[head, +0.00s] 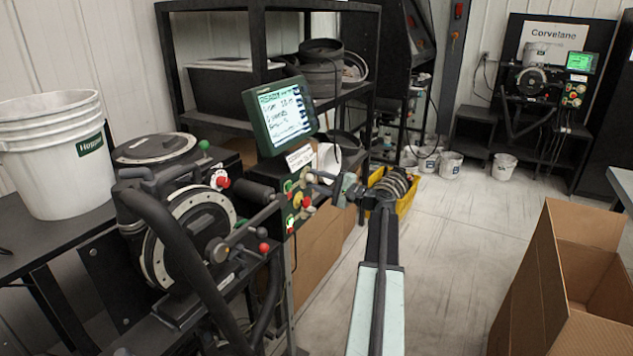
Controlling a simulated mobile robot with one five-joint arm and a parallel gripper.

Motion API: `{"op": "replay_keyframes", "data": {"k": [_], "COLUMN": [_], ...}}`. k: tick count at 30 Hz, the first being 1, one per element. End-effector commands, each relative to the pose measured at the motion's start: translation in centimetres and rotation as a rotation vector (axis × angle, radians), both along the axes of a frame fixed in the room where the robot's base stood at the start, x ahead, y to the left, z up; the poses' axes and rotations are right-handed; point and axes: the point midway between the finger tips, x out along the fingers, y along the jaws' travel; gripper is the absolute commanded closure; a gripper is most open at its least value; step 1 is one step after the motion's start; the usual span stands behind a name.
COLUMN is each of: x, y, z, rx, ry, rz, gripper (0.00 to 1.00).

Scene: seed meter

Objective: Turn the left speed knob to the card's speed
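A small control panel (298,200) with green, red and yellow knobs or buttons stands below a tilted screen. I cannot tell for sure which one is the left speed knob. A white card or label (300,157) is fixed just under the screen, its print too small to read. The screen (285,115) shows handwritten-looking lines that I cannot read surely. My arm reaches up from the bottom middle and bends left. My gripper (318,183) is at the panel's upper right, close to its knobs. Its fingers are too small to tell whether they are open or touch anything.
A seed meter machine (190,235) with a round plate and a thick dark hose stands left of the panel. An open cardboard box (560,275) is at right. A yellow crate (404,200) stands behind my arm. Bare floor lies between.

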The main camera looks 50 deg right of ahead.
Motion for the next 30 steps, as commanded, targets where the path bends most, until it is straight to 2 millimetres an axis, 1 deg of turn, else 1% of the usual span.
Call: {"op": "replay_keyframes", "data": {"k": [11,14,18,22,25,30], "x": [-0.2,-1.5,-4.3,-6.5,-7.4,-7.7], "y": [0.0,-0.3,-1.0,-1.5,-1.7,-1.8], "z": [-0.1,-0.2,-0.5,-0.6,-0.7,-0.7], "rx": [-0.001,-0.001,-0.001,-0.001,-0.001,-0.001], "ry": [0.001,0.002,0.001,0.001,0.002,0.001], "rz": [0.001,0.000,-0.002,-0.002,0.000,0.001], "gripper": [0.49,0.49,0.49,0.49,0.49,0.49]}}
